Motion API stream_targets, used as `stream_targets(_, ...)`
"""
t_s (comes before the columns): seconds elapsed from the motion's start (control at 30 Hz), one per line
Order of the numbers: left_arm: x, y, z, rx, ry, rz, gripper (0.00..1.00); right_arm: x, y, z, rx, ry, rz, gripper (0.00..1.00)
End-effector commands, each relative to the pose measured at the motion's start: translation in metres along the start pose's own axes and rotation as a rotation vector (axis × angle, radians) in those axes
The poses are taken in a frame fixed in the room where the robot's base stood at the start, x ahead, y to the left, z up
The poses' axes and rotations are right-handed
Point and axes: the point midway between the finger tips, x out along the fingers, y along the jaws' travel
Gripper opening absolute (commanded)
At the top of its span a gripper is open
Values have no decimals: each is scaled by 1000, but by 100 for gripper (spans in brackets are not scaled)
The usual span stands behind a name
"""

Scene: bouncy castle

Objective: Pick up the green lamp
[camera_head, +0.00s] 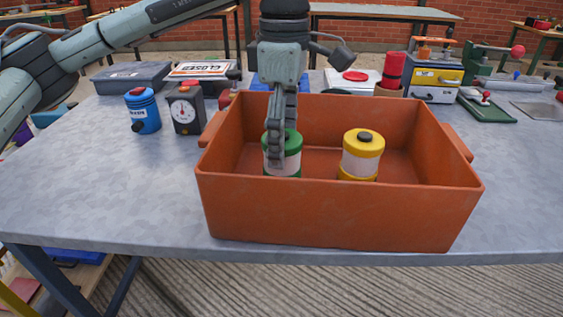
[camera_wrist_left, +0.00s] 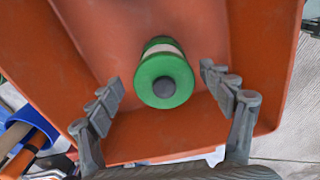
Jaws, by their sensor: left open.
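The green lamp (camera_head: 291,154), a cylinder with a green top and a pale band, stands inside the orange crate (camera_head: 330,217) on its left side. My left gripper (camera_head: 277,150) reaches down into the crate at the lamp and hides part of its left side in the head view. In the left wrist view the green lamp (camera_wrist_left: 164,78) stands between the two spread fingers of my left gripper (camera_wrist_left: 163,92), with a gap on each side. The gripper is open and holds nothing. My right gripper is not in view.
A yellow lamp (camera_head: 362,154) stands in the same crate, to the right. A blue canister (camera_head: 142,111) and a dark box with a dial (camera_head: 185,108) stand left of the crate. A red cylinder (camera_head: 391,72) and a yellow-fronted box (camera_head: 434,80) stand behind it. The table's front left is clear.

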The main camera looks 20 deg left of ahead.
Motion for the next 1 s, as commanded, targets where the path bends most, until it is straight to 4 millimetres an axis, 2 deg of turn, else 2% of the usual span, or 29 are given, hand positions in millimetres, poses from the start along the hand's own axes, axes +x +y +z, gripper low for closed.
stream_targets(0.3,43,-4,-2,-1,-1,-2,80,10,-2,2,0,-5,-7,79)
stream_targets(0.6,47,-4,-1,0,-2,-1,79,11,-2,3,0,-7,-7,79)
stream_targets(1.0,47,-4,-1,1,-2,-1,29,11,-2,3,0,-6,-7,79)
